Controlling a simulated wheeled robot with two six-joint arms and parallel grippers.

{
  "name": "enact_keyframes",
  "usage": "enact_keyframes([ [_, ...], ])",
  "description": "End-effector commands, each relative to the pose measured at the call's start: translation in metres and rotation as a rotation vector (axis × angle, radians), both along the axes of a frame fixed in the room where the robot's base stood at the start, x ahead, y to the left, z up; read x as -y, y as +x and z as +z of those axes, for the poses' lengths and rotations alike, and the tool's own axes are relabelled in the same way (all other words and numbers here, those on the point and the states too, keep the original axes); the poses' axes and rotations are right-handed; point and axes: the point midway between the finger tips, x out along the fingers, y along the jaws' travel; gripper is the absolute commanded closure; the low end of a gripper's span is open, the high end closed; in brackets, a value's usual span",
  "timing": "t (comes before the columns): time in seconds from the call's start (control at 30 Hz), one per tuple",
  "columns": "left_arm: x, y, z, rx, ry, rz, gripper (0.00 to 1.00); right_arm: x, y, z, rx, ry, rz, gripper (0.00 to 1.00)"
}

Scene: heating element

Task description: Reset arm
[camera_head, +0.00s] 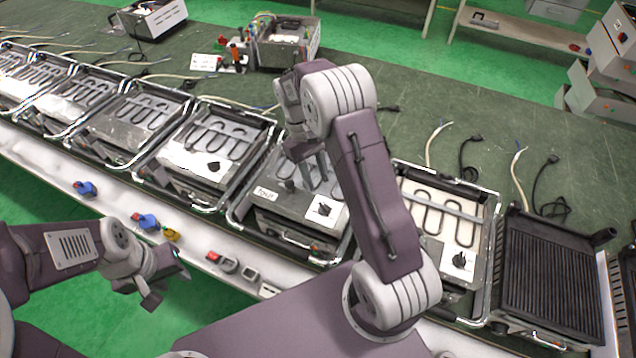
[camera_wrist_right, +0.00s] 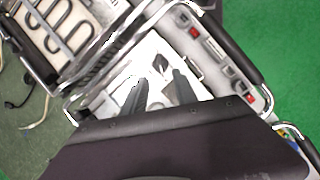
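My right gripper (camera_head: 312,176) hangs over a metal heating-element unit (camera_head: 278,218) in the middle of the row. Its two dark fingers show apart in the right wrist view (camera_wrist_right: 160,90), with nothing between them. Beyond the fingertips is the unit's light panel with a black knob (camera_wrist_right: 160,64). I cannot tell whether the fingers touch the unit. Part of the unit's coil is hidden behind my right arm. My left gripper (camera_head: 168,284) is above the green floor, in front of the bench edge, with its fingers apart and empty.
Several similar units (camera_head: 208,145) line the bench to the left, and another (camera_head: 442,225) stands to the right beside a black ribbed grill (camera_head: 552,265). Blue switches (camera_head: 145,222) lie on the white front ledge. The green bench top (camera_head: 460,105) behind has free room between cables.

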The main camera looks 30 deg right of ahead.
Motion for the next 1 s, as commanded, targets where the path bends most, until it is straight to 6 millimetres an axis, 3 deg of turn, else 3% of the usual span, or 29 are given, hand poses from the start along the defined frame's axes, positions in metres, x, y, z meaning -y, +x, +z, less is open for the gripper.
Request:
enact_keyframes([
  [0.37, 0.0, 0.0, 0.0, 0.0, 0.0, 0.0, 0.64, -0.001, 0.0, 0.0, 0.002, 0.0, 0.002, 0.65],
  [0.5, 0.0, 0.0, 0.0, 0.0, 0.0, 0.0, 0.64, -0.005, 0.009, 0.033, 0.08, -0.003, 0.014, 0.65],
  [0.6, 0.0, 0.0, 0.0, 0.0, 0.0, 0.0, 0.64, -0.012, -0.018, 0.063, 0.113, 0.006, 0.023, 0.65],
  [0.7, 0.0, 0.0, 0.0, 0.0, 0.0, 0.0, 0.64, -0.022, -0.051, 0.073, 0.182, 0.023, 0.013, 0.65],
  [0.83, 0.0, 0.0, 0.0, 0.0, 0.0, 0.0, 0.64, -0.034, -0.096, 0.064, 0.291, 0.043, -0.038, 0.65],
  [1.0, 0.0, 0.0, 0.0, 0.0, 0.0, 0.0, 0.64, -0.041, -0.141, 0.032, 0.396, 0.056, -0.139, 0.65],
])
